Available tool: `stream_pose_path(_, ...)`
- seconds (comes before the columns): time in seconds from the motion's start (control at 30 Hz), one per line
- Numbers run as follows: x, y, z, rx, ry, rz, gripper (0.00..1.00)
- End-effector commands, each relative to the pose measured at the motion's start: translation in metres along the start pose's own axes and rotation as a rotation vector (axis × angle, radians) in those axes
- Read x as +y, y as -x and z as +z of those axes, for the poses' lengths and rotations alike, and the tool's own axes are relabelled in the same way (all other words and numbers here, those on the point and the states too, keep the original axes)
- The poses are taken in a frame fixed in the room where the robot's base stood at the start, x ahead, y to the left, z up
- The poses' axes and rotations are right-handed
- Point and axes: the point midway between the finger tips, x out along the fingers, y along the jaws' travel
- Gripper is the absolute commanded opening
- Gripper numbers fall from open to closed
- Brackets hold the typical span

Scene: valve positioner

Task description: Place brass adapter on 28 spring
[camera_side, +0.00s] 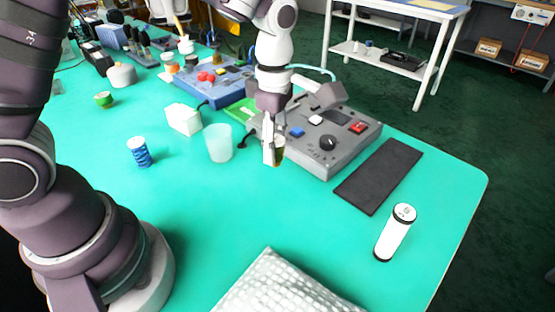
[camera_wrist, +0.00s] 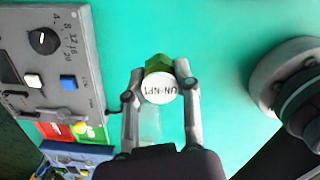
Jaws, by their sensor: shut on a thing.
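My gripper (camera_side: 272,153) is shut on the brass adapter (camera_side: 280,155) and holds it above the table, in front of the grey control box. In the wrist view the adapter (camera_wrist: 159,88) sits between the two fingertips (camera_wrist: 158,76). It shows a green hex side and a white round face lettered "UN-NPT". A blue coil with a white top (camera_side: 139,152) stands upright on the table, left of my gripper and apart from it. A small green and brownish round piece (camera_side: 104,99) stands farther back left. No number is readable on either, so I cannot tell which is the 28 spring.
A frosted cup (camera_side: 219,143) and a white box (camera_side: 184,118) stand between my gripper and the blue coil. The grey control box (camera_side: 335,150), a dark mat (camera_side: 378,177) and a white cylinder (camera_side: 395,234) are to the right. The front-left table is clear.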

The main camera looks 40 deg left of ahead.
Motion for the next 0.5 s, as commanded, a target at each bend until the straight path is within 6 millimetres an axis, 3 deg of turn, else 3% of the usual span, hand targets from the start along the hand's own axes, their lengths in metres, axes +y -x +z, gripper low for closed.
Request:
stream_pose_path(0.1,0.022,0.006,-0.045,0.001,0.217,0.001,0.0)
stream_pose_path(0.27,0.038,0.016,-0.124,0.001,0.57,0.002,0.0)
stream_pose_path(0.37,0.036,0.023,-0.182,0.002,0.829,0.003,0.0)
stream_pose_path(0.5,0.014,0.033,-0.253,0.002,1.167,0.003,0.0)
